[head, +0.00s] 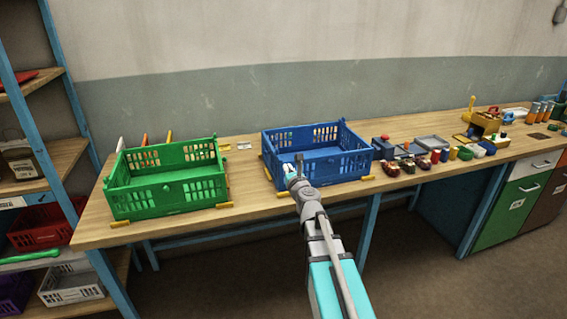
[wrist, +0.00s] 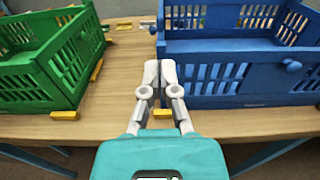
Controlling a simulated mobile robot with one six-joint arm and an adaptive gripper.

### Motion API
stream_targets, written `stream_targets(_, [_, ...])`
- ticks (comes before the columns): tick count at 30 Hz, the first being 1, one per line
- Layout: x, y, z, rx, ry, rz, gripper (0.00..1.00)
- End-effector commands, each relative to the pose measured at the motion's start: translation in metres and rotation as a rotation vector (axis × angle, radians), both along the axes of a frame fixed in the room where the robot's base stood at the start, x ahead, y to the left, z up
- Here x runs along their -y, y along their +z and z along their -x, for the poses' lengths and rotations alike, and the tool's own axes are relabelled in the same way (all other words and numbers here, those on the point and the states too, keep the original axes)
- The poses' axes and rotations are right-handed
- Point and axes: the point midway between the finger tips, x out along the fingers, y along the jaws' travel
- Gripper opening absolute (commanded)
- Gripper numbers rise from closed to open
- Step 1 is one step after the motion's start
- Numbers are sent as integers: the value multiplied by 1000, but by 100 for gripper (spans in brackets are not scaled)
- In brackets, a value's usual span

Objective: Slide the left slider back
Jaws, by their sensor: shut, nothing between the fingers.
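I cannot pick out with certainty any part as the left slider. My gripper (head: 290,170) is shut and empty, its fingers pointing forward at the front left corner of the blue crate (head: 325,171). In the wrist view the closed fingertips (wrist: 160,70) overlap the left end of the blue crate's front wall (wrist: 225,80); whether they touch it is unclear. A round dark blue knob (wrist: 291,65) sticks out from that wall on the right. The fingers hide part of the crate's corner.
A green crate (head: 165,194) stands left on the wooden table (head: 245,185), with a bare gap between the crates. Yellow blocks (head: 279,194) sit at the crates' corners. Small trays and coloured items, including a grey tray (head: 432,143), lie to the right. A shelf stands far left.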

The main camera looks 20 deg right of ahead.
Motion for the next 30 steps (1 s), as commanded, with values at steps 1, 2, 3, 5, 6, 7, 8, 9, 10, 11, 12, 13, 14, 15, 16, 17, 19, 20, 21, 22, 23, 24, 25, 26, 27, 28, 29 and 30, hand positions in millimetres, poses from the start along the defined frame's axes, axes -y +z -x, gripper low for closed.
stream_targets(1, [0, 0, 12, 0, 0, 0, 0])
stream_targets(2, [0, 0, 16, 0, 0, 0, 0])
stream_targets(3, [0, 0, 21, 0, 0, 0, 0])
stream_targets(5, [0, 0, 27, 0, 0, 0, 0])
stream_targets(6, [0, 0, 30, 0, 0, 0, 0])
stream_targets(7, [0, 0, 32, 0, 0, 0, 0])
stream_targets(8, [0, 0, 34, 0, 0, 0, 0])
stream_targets(9, [0, 0, 36, 0, 0, 0, 0])
stream_targets(10, [0, 0, 37, 0, 0, 0, 0])
stream_targets(11, [0, 0, 37, 0, 0, 0, 0])
stream_targets(12, [0, 0, 38, 0, 1, 0, 0])
stream_targets(13, [0, 0, 38, 0, 1, 0, 0])
stream_targets(14, [-1, 0, 38, 0, 1, 0, 0])
stream_targets(15, [-1, 0, 38, 0, 2, 0, 0])
stream_targets(16, [-1, 0, 38, 0, 2, 0, 0])
stream_targets(17, [-1, 0, 38, 0, 2, 0, 0])
stream_targets(19, [-1, 0, 38, 0, 2, 0, 0])
stream_targets(20, [-1, 0, 38, 0, 2, 0, 0])
stream_targets(21, [-1, 0, 38, 0, 2, 0, 0])
stream_targets(22, [-1, 0, 38, 0, 2, 0, 0])
stream_targets(23, [-1, 0, 38, 0, 2, 0, 0])
stream_targets(24, [-1, 0, 38, 0, 2, 0, 0])
stream_targets(25, [-1, 0, 38, 0, 2, 0, 0])
stream_targets(26, [-1, 0, 38, 0, 2, 0, 0])
stream_targets(27, [-1, 0, 38, 0, 2, 0, 0])
stream_targets(28, [-1, 0, 38, 0, 2, 2, 0])
stream_targets(29, [-2, 0, 38, -1, 6, 8, 0])
stream_targets(30, [-4, 0, 38, -2, 12, 22, 0])
